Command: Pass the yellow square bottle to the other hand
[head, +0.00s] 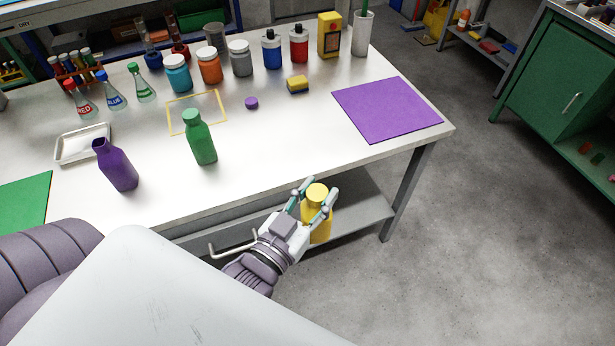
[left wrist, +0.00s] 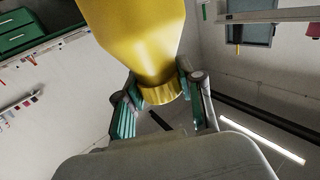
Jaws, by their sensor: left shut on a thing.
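The yellow square bottle (head: 321,229) is held in the air just off the front edge of the white table (head: 290,135). My right gripper is in neither view.
A green bottle (head: 200,140) and an open purple bottle (head: 116,166) stand on the table, left of the gripper. A purple mat (head: 387,109) lies at the right end. Several jars and bottles line the back. A grey lower shelf (head: 360,207) is under the table. Floor at right is clear.

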